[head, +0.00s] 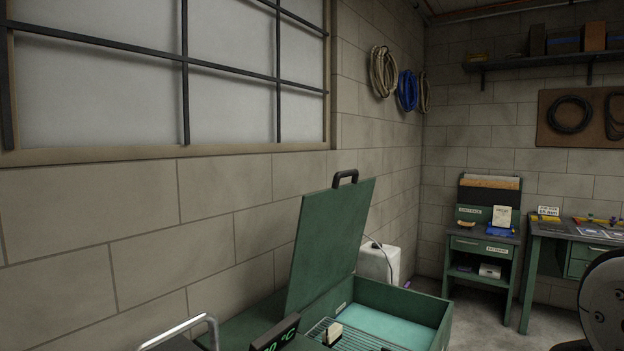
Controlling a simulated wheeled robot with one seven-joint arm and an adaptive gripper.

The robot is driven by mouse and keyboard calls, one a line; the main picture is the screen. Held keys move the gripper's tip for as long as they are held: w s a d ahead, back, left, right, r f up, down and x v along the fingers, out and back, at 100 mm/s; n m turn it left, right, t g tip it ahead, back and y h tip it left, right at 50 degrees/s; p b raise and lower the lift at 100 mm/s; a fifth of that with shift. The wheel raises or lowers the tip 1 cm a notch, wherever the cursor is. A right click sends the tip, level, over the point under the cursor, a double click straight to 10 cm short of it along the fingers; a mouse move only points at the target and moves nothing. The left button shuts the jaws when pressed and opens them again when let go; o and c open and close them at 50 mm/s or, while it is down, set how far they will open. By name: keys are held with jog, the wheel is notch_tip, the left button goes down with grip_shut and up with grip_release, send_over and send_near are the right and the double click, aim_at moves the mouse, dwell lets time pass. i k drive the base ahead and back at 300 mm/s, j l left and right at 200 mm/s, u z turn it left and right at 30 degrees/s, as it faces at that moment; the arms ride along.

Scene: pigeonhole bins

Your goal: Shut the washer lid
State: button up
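The green parts washer (432,312) stands at the bottom centre against the block wall. Its green lid (328,240) is open, raised steeply and leaning back a little. A black handle (345,177) sits on the lid's top edge. Inside the basin are a light teal surface and a metal grate (350,338) with a small pale block (332,333) on it. The washer's front is cut off by the picture's lower edge. My gripper is not in view.
A black display (276,334) with green digits stands before the lid. A metal rail (184,329) is at lower left. A white container (379,263) stands behind the washer. A green stand (484,240) and workbench (575,252) are at right; some floor between is clear.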

aim_at(330, 233)
jog(key=u, duration=0.25)
jog(key=i+l+u, duration=0.2)
jog(key=l+u, duration=0.15)
jog(key=i+l+u, duration=0.15)
jog(key=l+u, duration=0.2)
